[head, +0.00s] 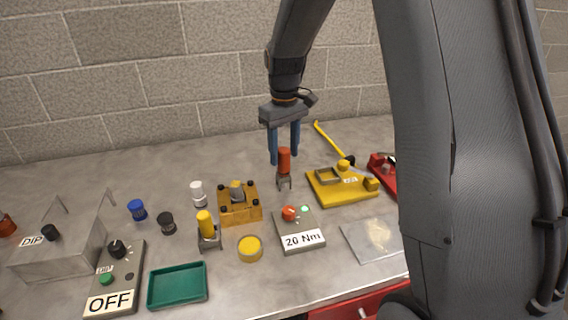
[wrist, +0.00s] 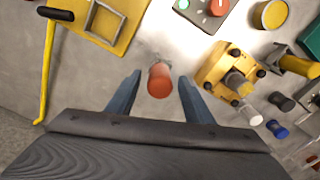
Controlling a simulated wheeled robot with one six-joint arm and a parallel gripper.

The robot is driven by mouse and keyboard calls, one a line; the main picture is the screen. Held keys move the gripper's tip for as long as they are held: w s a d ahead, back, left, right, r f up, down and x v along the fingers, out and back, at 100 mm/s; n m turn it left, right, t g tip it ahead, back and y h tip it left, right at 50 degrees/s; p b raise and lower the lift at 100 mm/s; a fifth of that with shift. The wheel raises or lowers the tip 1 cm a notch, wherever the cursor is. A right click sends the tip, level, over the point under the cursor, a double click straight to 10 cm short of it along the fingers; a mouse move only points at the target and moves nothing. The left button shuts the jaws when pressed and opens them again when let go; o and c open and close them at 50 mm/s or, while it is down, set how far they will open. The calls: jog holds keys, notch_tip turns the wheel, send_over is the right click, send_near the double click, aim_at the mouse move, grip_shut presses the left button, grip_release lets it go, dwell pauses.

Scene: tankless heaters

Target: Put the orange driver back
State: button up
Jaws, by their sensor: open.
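The orange driver (head: 284,160) stands upright in a small grey holder (head: 284,183) on the bench, to the right of the yellow block fixture. In the wrist view the orange driver (wrist: 159,80) shows from above, between and just beyond my fingertips. My gripper (head: 284,150) is open, with its blue fingers pointing down on either side of the driver's top. In the wrist view my gripper (wrist: 158,85) shows a gap between each finger and the driver. Most of the holder is hidden under the driver there.
A yellow block fixture (head: 240,210) stands left of the driver, and a yellow driver (head: 206,224) stands in another holder. A yellow plate fixture (head: 341,190) with a yellow bar (head: 329,138) behind is to the right. A 20 Nm box (head: 300,232) and green tray (head: 177,286) are nearer.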

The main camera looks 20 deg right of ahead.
notch_tip(320, 180, up, 8)
jog(key=shift+f+b, duration=0.2)
jog(key=shift+b, duration=0.7)
jog(key=s+f+m, duration=0.1)
jog(key=s+f, duration=0.3)
jog(key=s, duration=0.3)
jog(key=s+f+m, duration=0.2)
jog(key=s+f, duration=0.1)
jog(key=s, duration=0.4)
jog(key=s+d+f+m+t, duration=0.1)
jog(key=s+f, duration=0.3)
jog(key=s, duration=0.4)
jog(key=shift+s+f+m, duration=0.1)
jog(key=shift+f+m, duration=0.2)
jog(key=shift+f, duration=0.05)
